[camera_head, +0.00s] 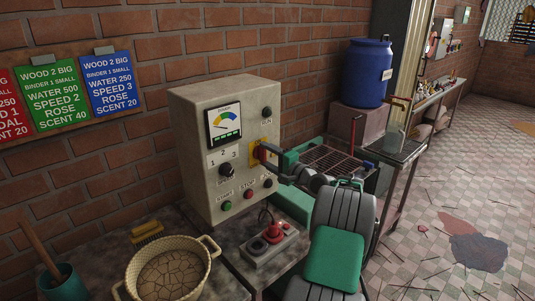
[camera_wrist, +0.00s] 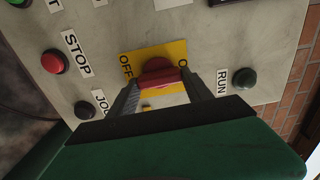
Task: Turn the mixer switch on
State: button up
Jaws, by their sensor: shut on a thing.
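The mixer control box (camera_head: 198,122) stands against the brick wall, with a gauge, a speed knob and several buttons. Its red rotary switch (camera_wrist: 158,70) sits on a yellow plate (camera_wrist: 177,50) marked OFF on one side; the label on the other side is partly hidden. In the head view the yellow plate (camera_head: 256,159) is mostly behind my gripper (camera_head: 262,152). In the wrist view my gripper (camera_wrist: 158,88) has its two fingers on either side of the red switch, shut on it. The exact switch angle is hard to tell.
A red STOP button (camera_wrist: 54,61) and a dark RUN button (camera_wrist: 244,78) flank the switch. A blue barrel (camera_head: 368,73) stands behind on the right.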

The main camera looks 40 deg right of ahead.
jog(key=shift+m, duration=0.3)
jog(key=o, duration=1.4)
jog(key=shift+c, duration=0.2)
jog(key=s+b, duration=0.2)
jog(key=s, duration=0.5)
jog(key=shift+s, duration=0.4)
jog(key=shift+d, duration=0.15)
